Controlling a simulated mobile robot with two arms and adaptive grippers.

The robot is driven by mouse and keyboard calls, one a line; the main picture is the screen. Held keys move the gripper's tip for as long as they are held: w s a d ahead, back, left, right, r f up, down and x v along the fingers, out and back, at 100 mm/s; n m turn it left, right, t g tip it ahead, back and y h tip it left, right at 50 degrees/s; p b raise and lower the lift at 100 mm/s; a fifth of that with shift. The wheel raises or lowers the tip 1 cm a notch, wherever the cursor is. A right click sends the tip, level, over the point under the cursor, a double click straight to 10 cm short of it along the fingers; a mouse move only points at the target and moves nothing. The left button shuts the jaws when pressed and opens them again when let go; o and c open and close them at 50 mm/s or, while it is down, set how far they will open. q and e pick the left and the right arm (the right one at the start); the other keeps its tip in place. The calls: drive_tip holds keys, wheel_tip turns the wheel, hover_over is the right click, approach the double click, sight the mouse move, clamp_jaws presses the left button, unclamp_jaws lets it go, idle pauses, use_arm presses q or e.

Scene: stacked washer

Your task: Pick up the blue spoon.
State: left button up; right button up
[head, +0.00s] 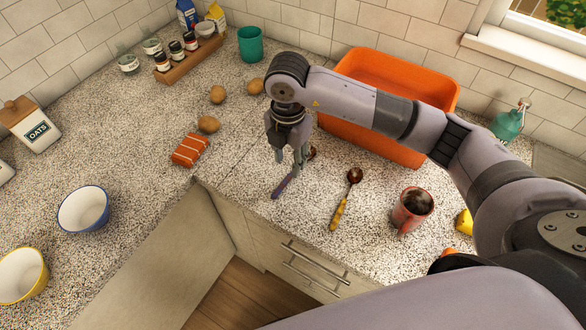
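The blue spoon (283,187) lies on the speckled counter near its front edge, below my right gripper. Its blue-purple handle points toward the lower left, and part of its brown bowl shows behind the gripper; the middle of the spoon is hidden by the fingers. My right gripper (289,162) points down just over the spoon, with its fingers apart. I cannot tell whether the fingertips touch the handle. My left gripper is not in view.
An orange basin (407,78) is behind my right arm. Bowls (83,209) are at far left.

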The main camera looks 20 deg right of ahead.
sight(290, 174)
drive_tip(key=f+p, duration=0.1)
drive_tip(key=f, duration=0.1)
drive_tip(key=f+p, duration=0.1)
drive_tip(key=f, duration=0.1)
drive_tip(key=shift+w+d+f, duration=0.1)
drive_tip(key=shift+d, duration=0.1)
drive_tip(key=shift+f, duration=0.6)
drive_tip(key=shift+c, duration=0.6)
clamp_jaws()
